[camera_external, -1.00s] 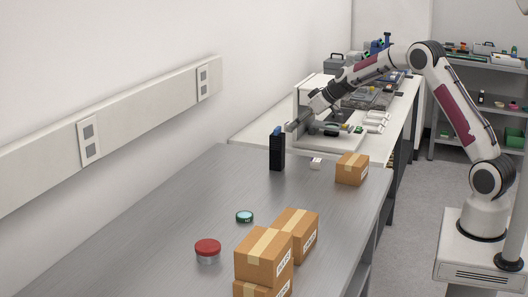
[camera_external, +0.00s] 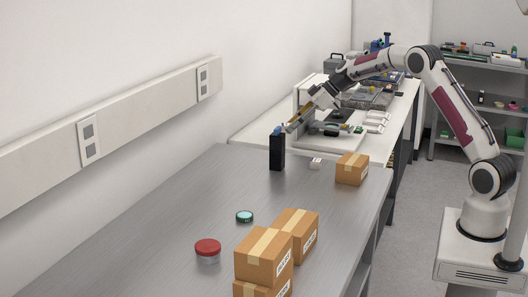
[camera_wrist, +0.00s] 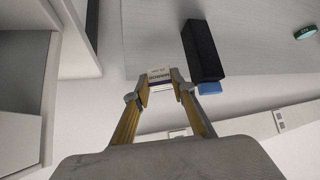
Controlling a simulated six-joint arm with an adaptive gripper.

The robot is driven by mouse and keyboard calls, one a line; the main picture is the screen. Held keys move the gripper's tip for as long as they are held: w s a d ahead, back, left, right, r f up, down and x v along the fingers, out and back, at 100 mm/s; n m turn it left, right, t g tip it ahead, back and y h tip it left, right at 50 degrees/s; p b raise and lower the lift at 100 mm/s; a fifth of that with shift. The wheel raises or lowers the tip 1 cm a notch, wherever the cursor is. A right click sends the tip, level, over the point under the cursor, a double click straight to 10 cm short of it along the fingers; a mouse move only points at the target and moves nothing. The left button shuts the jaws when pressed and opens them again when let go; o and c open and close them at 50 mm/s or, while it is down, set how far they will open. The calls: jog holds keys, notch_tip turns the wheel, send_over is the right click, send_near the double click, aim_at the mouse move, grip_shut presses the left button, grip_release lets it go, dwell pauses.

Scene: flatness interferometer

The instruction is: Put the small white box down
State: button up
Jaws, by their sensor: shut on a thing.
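My gripper (camera_wrist: 161,90) is shut on a small white box (camera_wrist: 160,74) with printed writing and a dark purple band. The fingertips press on its two sides. In the external view my gripper (camera_external: 289,128) is above the back part of the metal table, close to the top of the black bottle (camera_external: 277,153). The held box is too small to make out clearly there. In the wrist view the black bottle (camera_wrist: 201,48) with its blue cap is just right of the held box.
Another small white item (camera_external: 316,163) lies on the metal table (camera_external: 180,205), between the bottle and a brown carton (camera_external: 352,169). The table's left part is clear.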

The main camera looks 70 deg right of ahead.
jog(key=shift+f, duration=0.1)
send_over(293, 159)
jog(key=shift+f, duration=2.4)
jog(key=shift+f, duration=0.1)
jog(key=shift+f, duration=2.4)
jog(key=shift+f, duration=0.1)
jog(key=o, duration=0.9)
